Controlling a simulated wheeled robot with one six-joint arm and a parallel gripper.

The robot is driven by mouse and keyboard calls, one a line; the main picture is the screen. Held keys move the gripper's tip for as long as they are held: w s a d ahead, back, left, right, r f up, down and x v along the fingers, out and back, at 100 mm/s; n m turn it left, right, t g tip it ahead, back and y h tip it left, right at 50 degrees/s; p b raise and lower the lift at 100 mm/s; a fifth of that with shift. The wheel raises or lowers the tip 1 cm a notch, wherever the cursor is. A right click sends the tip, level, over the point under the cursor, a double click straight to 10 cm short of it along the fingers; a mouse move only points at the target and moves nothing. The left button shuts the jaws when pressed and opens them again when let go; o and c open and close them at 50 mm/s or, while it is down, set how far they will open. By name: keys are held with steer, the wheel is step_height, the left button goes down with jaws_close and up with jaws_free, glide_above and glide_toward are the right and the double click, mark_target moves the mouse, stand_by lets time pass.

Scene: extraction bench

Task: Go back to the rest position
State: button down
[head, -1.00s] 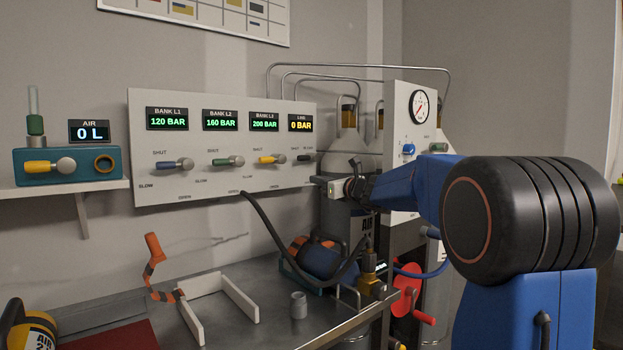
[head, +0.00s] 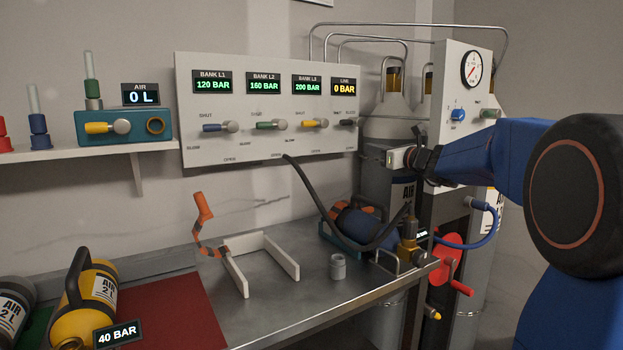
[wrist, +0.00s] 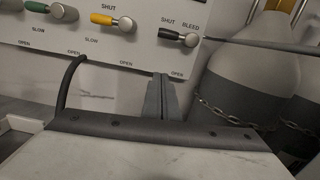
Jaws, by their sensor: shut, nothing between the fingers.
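My gripper (head: 392,158) is shut and empty. It hangs in the air at the right end of the white valve panel (head: 245,152), in front of the grey cylinders (head: 392,118). In the wrist view its closed fingers (wrist: 163,98) point at the lower edge of the panel, below the black bleed lever (wrist: 177,37) and clear of it. My blue arm comes in from the right of the head view. Any contact between the gripper and the cylinders cannot be judged from the head view.
The bench holds a white bracket (head: 238,278), an orange strap (head: 203,211), a blue cylinder (head: 362,226) with a black hose (head: 304,180), a small grey cup (head: 338,267) and a yellow cylinder (head: 92,303). A gauge panel (head: 455,90) stands behind my arm. The front middle of the bench is clear.

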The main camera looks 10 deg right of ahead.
steer(key=s+a+f+n+g+y, duration=0.1)
steer(key=s+a+f+n+g, duration=0.3)
steer(key=s+a+f+n, duration=0.55)
steer(key=s+a+f+n+g+y, duration=0.1)
steer(key=s+a+f+n+g, duration=0.4)
steer(key=s+a, duration=0.55)
steer(key=s+d+f+n+g+h, duration=0.2)
steer(key=s+d+f+n+h, duration=0.2)
steer(key=s+f+n, duration=0.4)
steer(key=s+d+f+n+g+h, duration=0.1)
steer(key=s+d+f+n+h, duration=0.2)
steer(key=s+f+n, duration=0.6)
steer(key=s+d+f, duration=0.1)
steer(key=s+f, duration=0.2)
steer(key=s, duration=0.8)
steer(key=shift+f+g+h, duration=0.15)
steer(key=shift+g+h, duration=0.25)
